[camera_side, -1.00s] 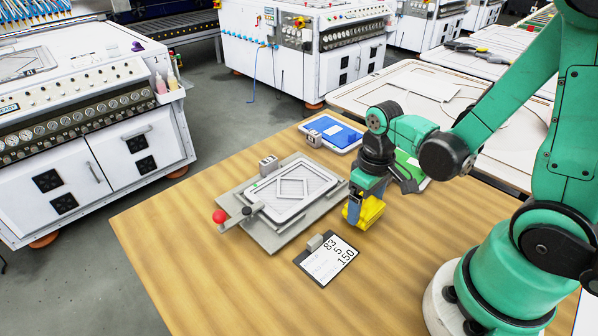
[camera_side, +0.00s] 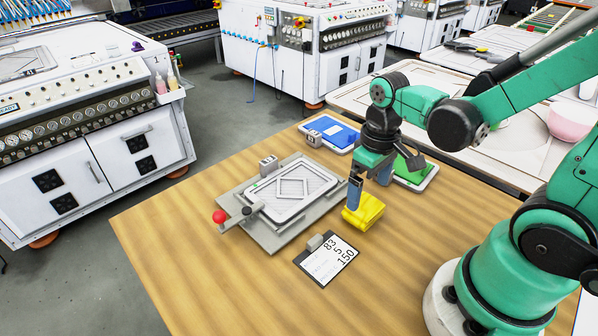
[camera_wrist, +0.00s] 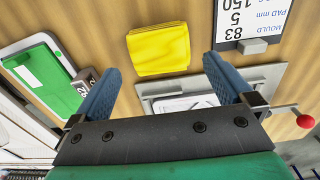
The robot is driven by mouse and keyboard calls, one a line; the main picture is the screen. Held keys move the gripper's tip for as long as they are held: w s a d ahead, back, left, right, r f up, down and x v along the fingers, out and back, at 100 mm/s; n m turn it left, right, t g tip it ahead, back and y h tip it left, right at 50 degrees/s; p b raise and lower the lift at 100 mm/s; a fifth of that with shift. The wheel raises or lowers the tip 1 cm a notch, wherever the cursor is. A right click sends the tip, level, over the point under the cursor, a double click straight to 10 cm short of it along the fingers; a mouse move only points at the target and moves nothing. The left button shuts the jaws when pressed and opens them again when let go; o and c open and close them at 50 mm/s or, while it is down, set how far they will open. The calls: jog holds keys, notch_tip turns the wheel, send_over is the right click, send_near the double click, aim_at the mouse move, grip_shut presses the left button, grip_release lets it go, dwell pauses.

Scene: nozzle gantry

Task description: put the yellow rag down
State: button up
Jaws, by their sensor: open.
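The yellow rag (camera_side: 364,212) lies folded on the wooden table, right of the grey fixture plate and behind the clipboard. In the wrist view the rag (camera_wrist: 159,49) is beyond and between the blue fingertips, clear of both. My gripper (camera_side: 369,192) is open and empty, just above and behind the rag in the side view. Its two blue fingers (camera_wrist: 164,80) are spread wide in the wrist view.
The grey fixture (camera_side: 290,196) with a framed mould and red-knobbed lever (camera_side: 219,216) stands left of the rag. A clipboard (camera_side: 327,259) lies in front. Blue (camera_side: 333,132) and green (camera_side: 413,168) trays lie behind. The table's front right is clear.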

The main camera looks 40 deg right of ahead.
notch_tip(320, 180, up, 8)
jog(key=w+a+t, duration=0.1)
jog(key=t, duration=0.1)
jog(key=w+a+t, duration=0.1)
jog(key=t, duration=0.1)
jog(key=w+a+t, duration=0.1)
jog(key=a+t, duration=0.1)
jog(key=t, duration=0.1)
jog(key=shift+w+r, duration=0.15)
dwell(0.9)
jog(key=g, duration=0.7)
send_over(365, 206)
notch_tip(365, 206, down, 8)
jog(key=shift+w, duration=0.1)
jog(key=shift+f, duration=2.8)
